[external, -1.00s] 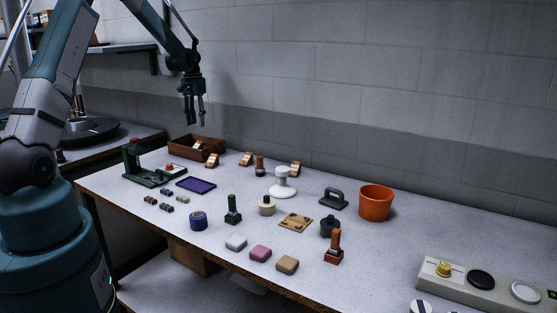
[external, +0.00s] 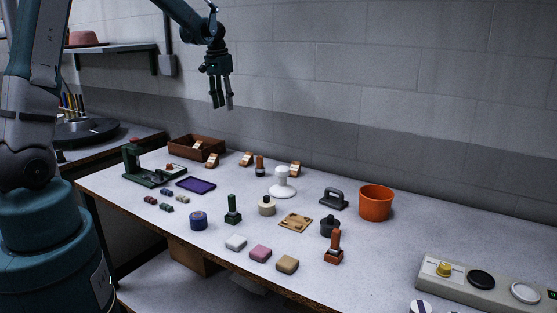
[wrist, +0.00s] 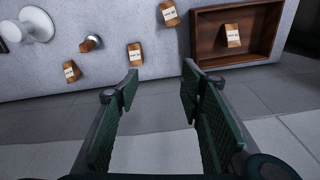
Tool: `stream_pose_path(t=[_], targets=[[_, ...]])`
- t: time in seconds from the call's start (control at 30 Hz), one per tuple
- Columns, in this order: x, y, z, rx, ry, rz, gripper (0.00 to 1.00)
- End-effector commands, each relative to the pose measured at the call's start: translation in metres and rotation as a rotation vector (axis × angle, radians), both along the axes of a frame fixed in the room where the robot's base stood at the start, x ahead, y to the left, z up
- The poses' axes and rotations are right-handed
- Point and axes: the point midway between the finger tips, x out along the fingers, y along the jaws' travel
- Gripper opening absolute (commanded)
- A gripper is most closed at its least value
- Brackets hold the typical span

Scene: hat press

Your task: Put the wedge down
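Several wooden wedges with pale labels are in view. One wedge (external: 198,145) lies in the brown wooden tray (external: 181,153); it also shows in the wrist view (wrist: 232,36). Three more stand on the table outside the tray: one wedge (external: 212,160) beside the tray, one wedge (external: 247,158) further right, and one wedge (external: 295,168) past the orange-handled tool. My gripper (external: 221,105) is high above the back of the table, apart from everything. In the wrist view, its fingers (wrist: 160,84) are spread with nothing between them.
An orange-handled tool (external: 260,166) and a white knobbed press (external: 283,183) stand near the wedges. A green stand (external: 148,170), purple pad (external: 196,185) and orange pot (external: 376,202) are also on the table. The wall is close behind. The air around my gripper is clear.

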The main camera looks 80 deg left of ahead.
Motion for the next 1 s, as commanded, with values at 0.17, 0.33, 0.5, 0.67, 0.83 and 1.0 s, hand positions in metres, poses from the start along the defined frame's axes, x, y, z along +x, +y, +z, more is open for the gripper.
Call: stream_pose_path(t=[0.17,0.33,0.5,0.67,0.83,1.0], targets=[[0.022,-0.06,0.026,0.025,-0.025,-0.049,0.39],[0.037,-0.114,0.047,0.047,-0.051,-0.092,0.39],[0.046,-0.168,0.065,0.066,-0.079,-0.136,0.39],[0.051,-0.218,0.079,0.083,-0.107,-0.176,0.39],[0.051,-0.27,0.091,0.099,-0.139,-0.219,0.39],[0.046,-0.321,0.1,0.112,-0.172,-0.263,0.39]])
